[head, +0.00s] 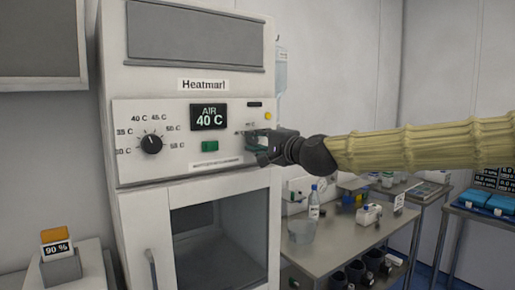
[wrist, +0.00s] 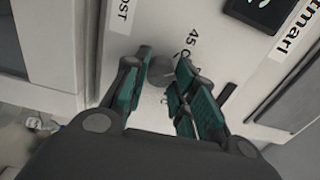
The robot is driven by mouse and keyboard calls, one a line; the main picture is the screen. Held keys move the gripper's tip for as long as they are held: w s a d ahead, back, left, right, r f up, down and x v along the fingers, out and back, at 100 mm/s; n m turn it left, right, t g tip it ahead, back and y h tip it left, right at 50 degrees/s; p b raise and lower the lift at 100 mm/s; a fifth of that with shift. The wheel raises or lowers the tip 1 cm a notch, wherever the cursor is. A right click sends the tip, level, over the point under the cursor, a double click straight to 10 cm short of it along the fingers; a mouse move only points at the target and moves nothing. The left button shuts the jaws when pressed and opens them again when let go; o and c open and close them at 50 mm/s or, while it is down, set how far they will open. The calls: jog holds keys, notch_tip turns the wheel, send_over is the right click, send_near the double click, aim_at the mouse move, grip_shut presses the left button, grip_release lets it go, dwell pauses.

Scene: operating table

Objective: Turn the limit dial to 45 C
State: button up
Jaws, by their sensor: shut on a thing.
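The limit dial (wrist: 160,71) is a small grey round knob in the wrist view, between my teal fingertips. A "45 C" label (wrist: 194,40) is printed on the panel close beside it. The knob's pointer mark is not clear to me. In the head view my gripper (head: 260,148) is at the right part of the white control panel and hides the limit dial. In the wrist view my gripper (wrist: 159,75) is shut on the knob, with a finger on each side.
The Heatmarl cabinet (head: 190,82) has a larger black dial (head: 151,144) at left, an "AIR 40 C" display (head: 209,116) and a green button (head: 210,146). A steel table (head: 345,234) with bottles and jars stands below my arm at right.

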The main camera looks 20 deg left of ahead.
jog(key=n+b, duration=0.2)
jog(key=n, duration=0.3)
jog(key=shift+n, duration=0.3)
dwell(0.4)
jog(key=o, duration=1)
jog(key=shift+o, duration=0.2)
jog(key=shift+d, duration=0.1)
jog(key=v, duration=1.2)
